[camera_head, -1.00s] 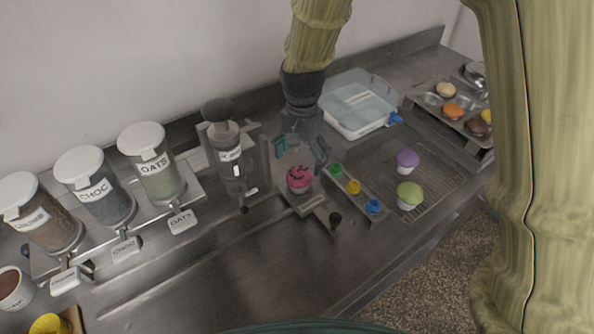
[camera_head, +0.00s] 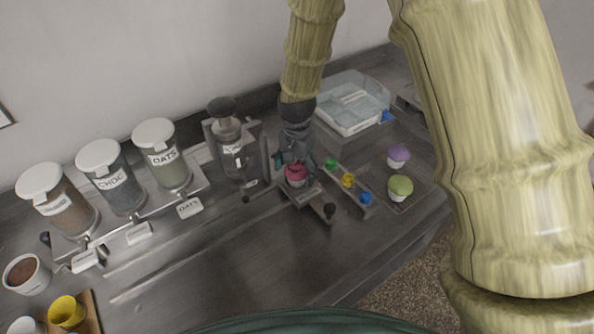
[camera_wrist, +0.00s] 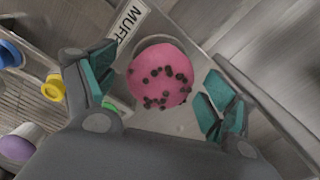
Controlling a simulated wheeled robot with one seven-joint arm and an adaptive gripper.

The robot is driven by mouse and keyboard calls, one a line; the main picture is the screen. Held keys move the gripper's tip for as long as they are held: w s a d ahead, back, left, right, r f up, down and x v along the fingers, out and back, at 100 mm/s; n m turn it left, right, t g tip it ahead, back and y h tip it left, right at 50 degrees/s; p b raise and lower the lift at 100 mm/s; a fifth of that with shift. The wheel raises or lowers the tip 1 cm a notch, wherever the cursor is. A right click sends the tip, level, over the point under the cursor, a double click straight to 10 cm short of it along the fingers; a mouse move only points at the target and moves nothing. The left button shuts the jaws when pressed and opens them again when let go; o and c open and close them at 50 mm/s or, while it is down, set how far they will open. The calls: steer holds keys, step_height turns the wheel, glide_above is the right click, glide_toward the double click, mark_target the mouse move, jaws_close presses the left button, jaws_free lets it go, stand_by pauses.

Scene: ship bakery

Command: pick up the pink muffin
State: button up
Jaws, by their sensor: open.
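The pink muffin (camera_head: 297,176) has dark bits on top and sits on a small metal stand (camera_head: 306,196) on the counter. In the wrist view the muffin (camera_wrist: 160,76) lies between the two teal fingertips, with a visible gap on each side. My gripper (camera_head: 294,163) is open and comes down from above, close over the muffin. The gripper (camera_wrist: 158,98) also shows in the wrist view, its fingers apart and holding nothing. Part of the muffin is hidden behind the fingers in the head view.
A purple muffin (camera_head: 398,153) and a green muffin (camera_head: 400,187) stand on a rack to the right. Green, yellow (camera_head: 348,180) and blue knobs sit between. A dispenser (camera_head: 229,140) stands close on the left.

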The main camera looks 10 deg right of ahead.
steer(key=shift+w+f, duration=0.3)
steer(key=shift+f, duration=0.4)
steer(key=shift+s+r, duration=0.2)
steer(key=shift+s, duration=0.2)
steer(key=shift+w+f, duration=0.15)
steer(key=shift+w, duration=0.1)
steer(key=c, duration=0.6)
steer(key=shift+c, duration=1.2)
steer(key=shift+s, duration=0.15)
